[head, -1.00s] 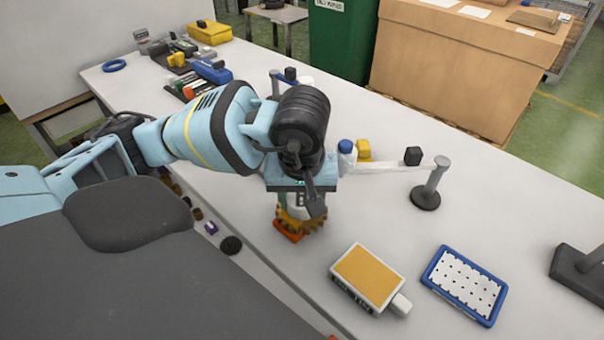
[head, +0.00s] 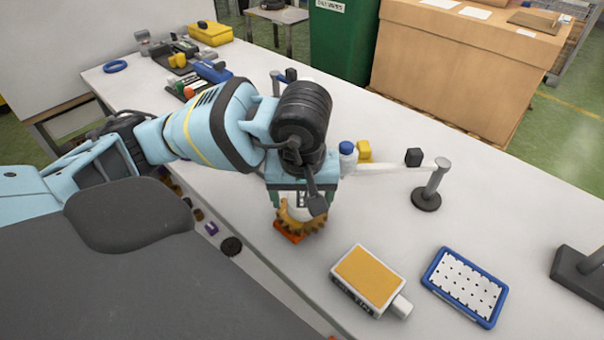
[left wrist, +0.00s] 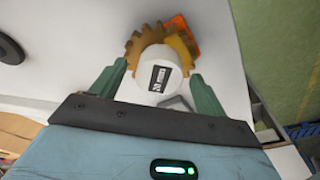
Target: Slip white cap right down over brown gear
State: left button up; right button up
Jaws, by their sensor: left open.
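The white cap (left wrist: 160,70) is a round white piece with a black label, seen end-on in the left wrist view. It sits over the middle of the brown gear (left wrist: 136,46), whose teeth stick out past it. In the head view the brown gear (head: 302,222) is below my left gripper (head: 300,203), with a little of the white cap (head: 298,211) showing above it. In the left wrist view my left gripper (left wrist: 157,78) is open, a green finger on each side of the cap. How far down the cap sits is hard to tell. My right gripper is not in view.
An orange piece (head: 289,233) lies under the gear. A white box with a yellow top (head: 368,277), a blue-rimmed tray (head: 464,287) and a grey post (head: 428,190) stand to the right. A blue-capped bottle (head: 347,158) and yellow block (head: 364,151) are behind. Table between is clear.

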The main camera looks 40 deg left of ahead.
pick_arm(q)
jog(key=r, duration=0.6)
jog(key=shift+s+d+p, duration=0.25)
jog(key=shift+d+p, duration=0.05)
jog(key=shift+s+r, duration=0.1)
jog(key=shift+r, duration=0.3)
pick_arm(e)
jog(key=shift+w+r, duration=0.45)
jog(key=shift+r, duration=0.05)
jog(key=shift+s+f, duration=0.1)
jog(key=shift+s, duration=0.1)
